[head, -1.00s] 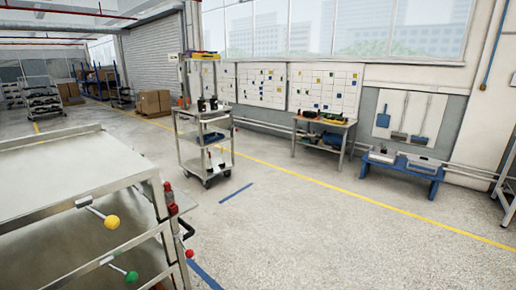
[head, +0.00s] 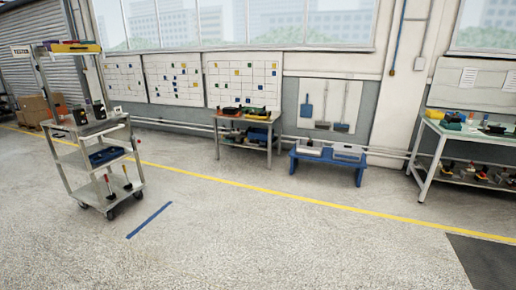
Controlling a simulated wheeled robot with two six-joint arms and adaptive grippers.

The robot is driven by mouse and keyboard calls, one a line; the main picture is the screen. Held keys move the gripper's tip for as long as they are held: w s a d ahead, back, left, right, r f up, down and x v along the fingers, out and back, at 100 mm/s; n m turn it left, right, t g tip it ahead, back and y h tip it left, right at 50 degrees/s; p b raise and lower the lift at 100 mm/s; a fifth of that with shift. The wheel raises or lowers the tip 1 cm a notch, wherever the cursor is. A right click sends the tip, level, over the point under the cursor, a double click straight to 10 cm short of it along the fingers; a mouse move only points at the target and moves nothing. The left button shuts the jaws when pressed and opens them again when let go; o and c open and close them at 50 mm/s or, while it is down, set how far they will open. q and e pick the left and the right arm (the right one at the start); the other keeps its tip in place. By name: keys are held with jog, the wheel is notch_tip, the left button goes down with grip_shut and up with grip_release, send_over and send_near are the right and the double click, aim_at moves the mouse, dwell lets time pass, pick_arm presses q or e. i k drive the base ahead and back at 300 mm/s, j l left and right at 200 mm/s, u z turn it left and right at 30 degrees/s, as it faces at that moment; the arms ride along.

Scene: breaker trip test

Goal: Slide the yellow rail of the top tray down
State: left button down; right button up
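A grey wheeled cart (head: 95,160) stands at the left on the open floor. A tray with a yellow front edge (head: 75,47) sits at its top, above the shelves; I cannot tell whether that edge is the yellow rail. Black devices (head: 93,112) stand on the cart's upper shelf. Neither of my grippers is in view.
Free concrete floor lies ahead, with a blue floor strip (head: 149,220) and a yellow line (head: 260,187). A workbench (head: 243,148), a blue bench (head: 328,165) and a white table (head: 432,150) line the wall. A dark mat (head: 485,262) lies at lower right.

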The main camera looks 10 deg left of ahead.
aim_at(56, 48)
jog(key=i+j+u, duration=0.1)
jog(key=i+u, duration=0.7)
jog(key=i+l+u, duration=0.2)
jog(key=i+u, duration=0.25)
jog(key=i+j+u, duration=0.25)
jog(key=i+u, duration=0.15)
jog(key=i, duration=0.15)
jog(key=i+j+u, duration=0.1)
jog(key=i+u, duration=0.3)
jog(key=i, duration=0.15)
jog(key=i+l+u, duration=0.1)
jog(key=i+u, duration=0.25)
jog(key=i, duration=0.25)
jog(key=i+l+z, duration=0.15)
jog(key=i, duration=0.55)
jog(key=i+z, duration=0.2)
jog(key=i, duration=0.5)
jog(key=i+j+z, duration=0.15)
jog(key=i, duration=0.5)
jog(key=i+j+z, duration=0.2)
jog(key=i, duration=0.5)
